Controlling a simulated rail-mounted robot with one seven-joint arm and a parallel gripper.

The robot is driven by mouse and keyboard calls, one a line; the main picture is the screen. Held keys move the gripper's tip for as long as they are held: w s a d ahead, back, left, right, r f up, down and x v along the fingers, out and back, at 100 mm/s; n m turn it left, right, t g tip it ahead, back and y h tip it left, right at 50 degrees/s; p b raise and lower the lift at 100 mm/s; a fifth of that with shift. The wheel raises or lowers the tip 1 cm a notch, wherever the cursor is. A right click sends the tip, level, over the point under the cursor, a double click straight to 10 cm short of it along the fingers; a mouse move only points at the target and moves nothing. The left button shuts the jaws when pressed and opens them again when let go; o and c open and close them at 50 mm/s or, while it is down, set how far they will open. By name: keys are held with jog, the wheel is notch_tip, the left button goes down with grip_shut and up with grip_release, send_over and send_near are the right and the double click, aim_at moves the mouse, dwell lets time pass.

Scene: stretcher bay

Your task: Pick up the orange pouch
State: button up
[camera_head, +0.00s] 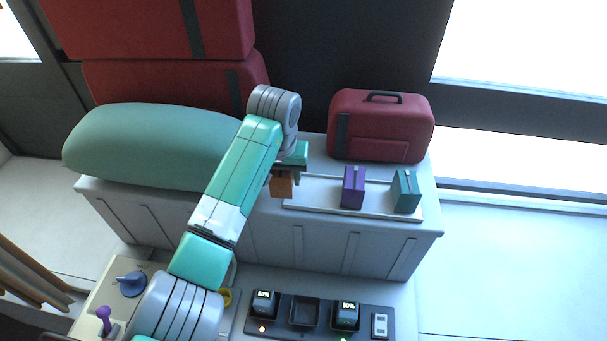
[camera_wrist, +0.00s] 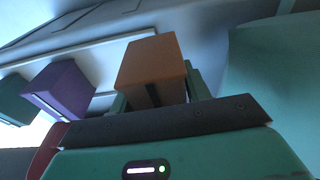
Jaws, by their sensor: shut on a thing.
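The orange pouch (camera_head: 282,185) is a small box-like pouch, partly hidden by my arm in the head view. My gripper (camera_head: 290,171) is shut on it near the left end of the white tray. In the wrist view the orange pouch (camera_wrist: 151,66) stands out beyond the dark gripper bar, with a green finger (camera_wrist: 198,84) beside it. I cannot tell from the views whether the pouch touches the surface under it.
A purple pouch (camera_head: 353,188) and a teal pouch (camera_head: 406,192) stand on the white tray (camera_head: 328,206). A red case (camera_head: 380,130) stands behind them. A green cushion (camera_head: 150,145) and stacked red bags (camera_head: 175,82) are at the left. A device panel (camera_head: 283,327) is in front.

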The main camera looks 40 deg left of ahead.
jog(key=s+a+r+b, duration=0.1)
jog(key=s+a, duration=0.3)
jog(key=s, duration=0.5)
jog(key=shift+s, duration=0.2)
